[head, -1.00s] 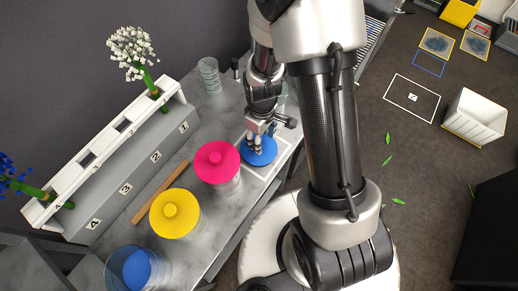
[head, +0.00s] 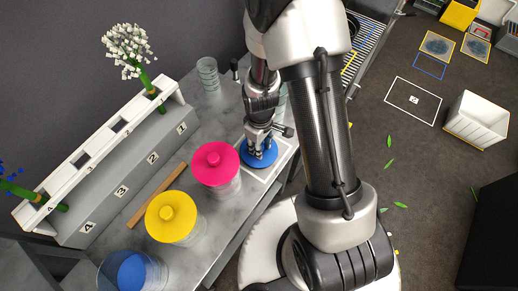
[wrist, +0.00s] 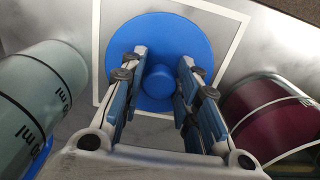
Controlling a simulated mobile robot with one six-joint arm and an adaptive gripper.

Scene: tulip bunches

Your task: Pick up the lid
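A round blue lid (head: 270,155) with a central knob lies on the grey table inside a white square outline. In the wrist view the blue lid (wrist: 150,32) lies flat, its knob between my fingers. My gripper (head: 258,148) is right above the lid, pointing down. In the wrist view my gripper (wrist: 160,64) is open, one finger on each side of the knob, with a visible gap to it. Whether the fingertips touch the lid's top cannot be told. The fingers hide parts of the lid.
A jar with a pink lid (head: 213,160) stands close left of the gripper, and one with a yellow lid (head: 171,214) beyond it. A clear jar with blue inside (head: 132,270) is at lower left.

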